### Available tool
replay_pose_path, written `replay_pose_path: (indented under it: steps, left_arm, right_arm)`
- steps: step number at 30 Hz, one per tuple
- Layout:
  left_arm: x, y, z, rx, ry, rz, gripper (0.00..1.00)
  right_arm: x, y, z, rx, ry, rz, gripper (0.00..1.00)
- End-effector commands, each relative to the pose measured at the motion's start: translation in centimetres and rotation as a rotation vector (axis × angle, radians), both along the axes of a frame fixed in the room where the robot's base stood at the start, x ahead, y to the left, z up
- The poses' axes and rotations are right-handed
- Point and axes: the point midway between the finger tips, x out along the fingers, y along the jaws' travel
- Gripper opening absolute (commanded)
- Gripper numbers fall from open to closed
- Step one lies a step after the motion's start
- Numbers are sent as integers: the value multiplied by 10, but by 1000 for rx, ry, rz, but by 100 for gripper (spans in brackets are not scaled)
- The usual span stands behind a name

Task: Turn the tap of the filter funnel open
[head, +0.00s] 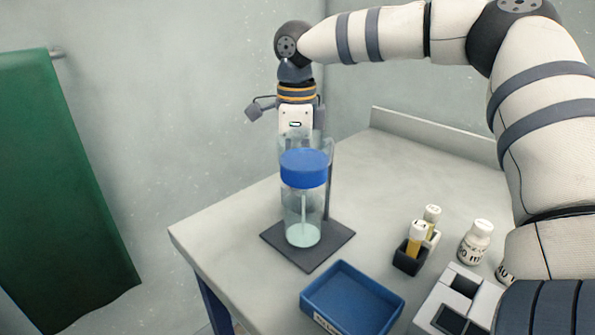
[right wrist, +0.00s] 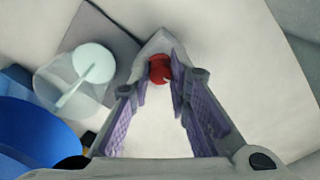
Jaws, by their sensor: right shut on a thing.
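The filter funnel (head: 304,205) is a clear vessel with a blue cap and pale liquid low inside. It stands upright over a dark square base (head: 325,252) near the table's left edge, with an upright post beside it. In the right wrist view its clear part and pale disc (right wrist: 93,62) show at left. My right gripper (right wrist: 160,76) is shut on the red tap (right wrist: 159,66), which sits between its fingertips. In the head view the arm reaches behind the funnel, which hides the fingers and the tap. My left gripper is not in view.
A blue tray (head: 352,303) lies in front of the base. To its right are a black holder (head: 410,262) with yellow-labelled vials, a white bottle (head: 475,241) and a grey rack (head: 447,296). A green cloth (head: 65,190) hangs at left. The table behind is clear.

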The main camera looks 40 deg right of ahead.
Motion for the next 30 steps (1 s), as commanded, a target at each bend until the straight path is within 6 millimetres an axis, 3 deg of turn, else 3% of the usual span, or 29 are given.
replay_pose_path:
  steps: [21, 22, 24, 30]
  left_arm:
    - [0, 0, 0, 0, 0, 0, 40]
    - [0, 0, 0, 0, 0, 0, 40]
    - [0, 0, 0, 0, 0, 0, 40]
    - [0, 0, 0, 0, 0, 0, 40]
  right_arm:
    - [0, 0, 1, -2, -2, -84, 0]
    - [0, 0, 1, -2, -2, -84, 19]
    - [0, 0, 1, -1, -3, -83, 35]
    - [0, 0, 0, -1, -1, -83, 38]
